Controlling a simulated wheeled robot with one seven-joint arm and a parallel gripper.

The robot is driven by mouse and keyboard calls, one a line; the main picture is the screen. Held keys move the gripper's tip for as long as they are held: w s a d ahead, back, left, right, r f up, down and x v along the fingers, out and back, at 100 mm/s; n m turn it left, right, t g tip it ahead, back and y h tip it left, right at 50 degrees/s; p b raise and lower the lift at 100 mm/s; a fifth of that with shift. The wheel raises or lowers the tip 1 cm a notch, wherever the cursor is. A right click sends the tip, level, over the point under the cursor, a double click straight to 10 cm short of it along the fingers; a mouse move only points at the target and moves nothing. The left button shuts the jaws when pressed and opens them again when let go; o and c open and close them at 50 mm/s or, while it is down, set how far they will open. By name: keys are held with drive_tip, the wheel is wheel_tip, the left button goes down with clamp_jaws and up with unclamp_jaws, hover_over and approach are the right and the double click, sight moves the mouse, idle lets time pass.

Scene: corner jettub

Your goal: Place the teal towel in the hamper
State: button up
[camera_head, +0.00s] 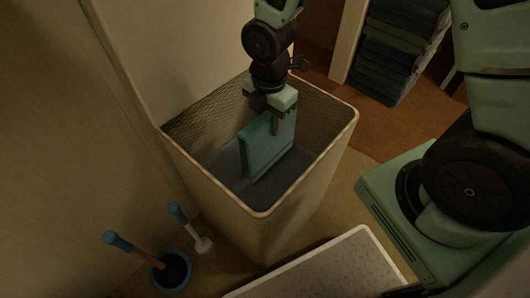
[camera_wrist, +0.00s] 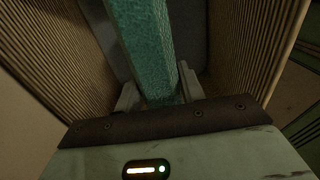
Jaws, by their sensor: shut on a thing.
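The teal towel (camera_head: 266,146) is a folded, flat block held upright inside the hamper. It also shows in the wrist view (camera_wrist: 143,40), between the two fingers. My gripper (camera_head: 277,122) is shut on the towel's upper edge, within the hamper's opening. In the wrist view, my gripper (camera_wrist: 160,95) has one finger on each side of the towel. The hamper (camera_head: 275,228) is a tall, tan woven bin with an open top and a dark grey bottom inside. I cannot tell whether the towel's lower edge touches the bottom.
Ribbed hamper walls (camera_wrist: 60,60) stand close on both sides in the wrist view. A plunger (camera_head: 184,222) and a brush in a blue holder (camera_head: 172,272) stand at the lower left. A pale mat-like slab (camera_head: 325,270) lies in front. Dark folded towels (camera_head: 388,50) are stacked behind right.

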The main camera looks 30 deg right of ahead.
wheel_tip(320, 180, down, 7)
drive_tip(key=b, duration=0.2)
drive_tip(key=shift+r, duration=0.15)
drive_tip(key=shift+f, duration=0.2)
drive_tip(key=o, duration=0.8)
drive_tip(key=shift+c, duration=0.2)
drive_tip(key=shift+r, duration=0.1)
